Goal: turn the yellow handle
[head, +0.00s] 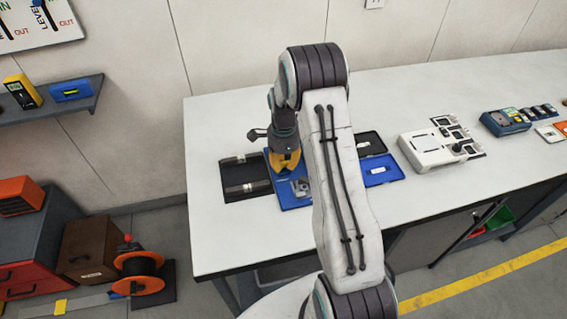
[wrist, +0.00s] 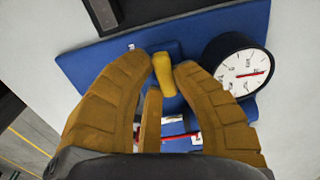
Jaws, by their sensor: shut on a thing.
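The yellow handle (wrist: 164,75) shows in the wrist view as a short, rounded bar on a blue base plate (wrist: 95,62). A round white gauge (wrist: 240,72) with a red needle sits on the same plate, to the right of the handle. In the head view my gripper (head: 285,165) points down over the blue plate (head: 293,204) on the bench. There the fingers hide the handle.
A black tray (head: 246,190) lies left of the blue plate on the white bench (head: 215,125). An open blue case (head: 380,170) lies to its right, partly behind my arm. A white device (head: 438,148) and a blue meter (head: 506,121) stand farther right.

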